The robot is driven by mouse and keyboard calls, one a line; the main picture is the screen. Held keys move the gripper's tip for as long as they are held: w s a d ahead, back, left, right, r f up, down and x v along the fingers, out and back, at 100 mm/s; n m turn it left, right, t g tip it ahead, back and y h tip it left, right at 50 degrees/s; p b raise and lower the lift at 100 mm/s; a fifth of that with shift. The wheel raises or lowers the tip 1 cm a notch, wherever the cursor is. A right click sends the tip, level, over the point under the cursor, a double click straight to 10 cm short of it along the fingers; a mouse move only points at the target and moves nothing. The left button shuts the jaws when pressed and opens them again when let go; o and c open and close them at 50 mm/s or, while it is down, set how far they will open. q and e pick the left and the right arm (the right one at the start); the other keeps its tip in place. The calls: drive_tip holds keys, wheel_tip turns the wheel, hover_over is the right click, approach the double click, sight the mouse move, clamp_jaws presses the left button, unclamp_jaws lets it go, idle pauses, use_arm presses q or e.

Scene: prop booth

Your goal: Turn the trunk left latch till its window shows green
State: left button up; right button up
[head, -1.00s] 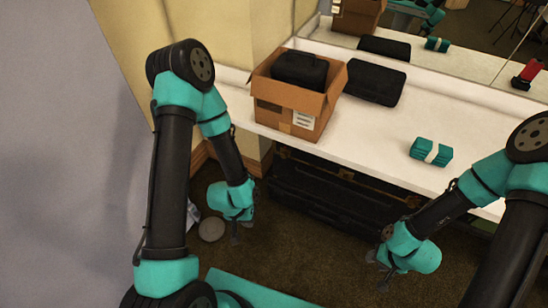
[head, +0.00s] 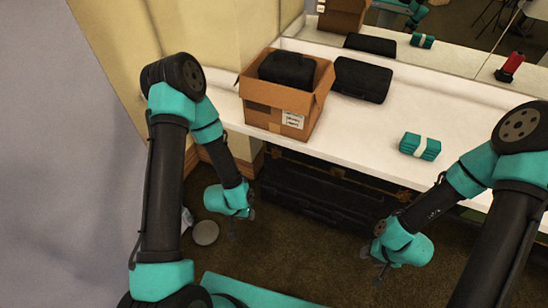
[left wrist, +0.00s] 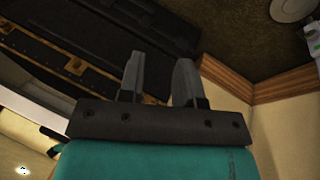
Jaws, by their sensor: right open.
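The black trunk (head: 315,195) sits on the floor under the white counter, partly in shadow. Its gold-trimmed edge and a brass latch (left wrist: 76,65) show in the left wrist view; I cannot tell which latch it is, and no window colour can be made out. My left gripper (head: 232,230) hangs in front of the trunk's left end, apart from it. In the left wrist view its two fingers (left wrist: 160,65) stand apart with nothing between them. My right gripper (head: 378,270) is open and empty, low in front of the trunk's right part.
The white counter (head: 370,140) overhangs the trunk. On it stand an open cardboard box (head: 262,119) holding a black case, another black case (head: 362,79) and a banded teal bundle (head: 420,147). A round pale object (head: 205,232) lies on the floor by the left wall. Carpet before the trunk is clear.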

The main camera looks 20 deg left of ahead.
sight(274, 156)
use_arm(q)
drive_tip(key=o, duration=0.6)
drive_tip(key=w+f+m+t, duration=0.1)
drive_tip(key=w+f+t, duration=0.1)
drive_tip(key=w, duration=0.2)
drive_tip(key=w+f+m+t, duration=0.1)
drive_tip(key=w+f+t, duration=0.1)
drive_tip(key=w, duration=0.2)
drive_tip(key=w+a+f+m+t, duration=0.1)
drive_tip(key=w+f+t, duration=0.1)
drive_tip(key=w, duration=0.3)
drive_tip(key=shift+w+f, duration=0.1)
drive_tip(key=shift+f, duration=0.4)
drive_tip(key=w+f+m+t, duration=0.1)
drive_tip(key=w+t, duration=0.1)
drive_tip(key=t, duration=0.1)
drive_tip(key=w+a+f+m+t, duration=0.1)
drive_tip(key=w+m+t, duration=0.1)
drive_tip(key=w+t, duration=0.1)
drive_tip(key=w+a+f+m+t, duration=0.1)
drive_tip(key=w+t, duration=0.1)
drive_tip(key=t, duration=0.1)
drive_tip(key=shift+w+f+y, duration=0.25)
drive_tip(key=shift+f+y, duration=0.05)
drive_tip(key=shift+w, duration=0.15)
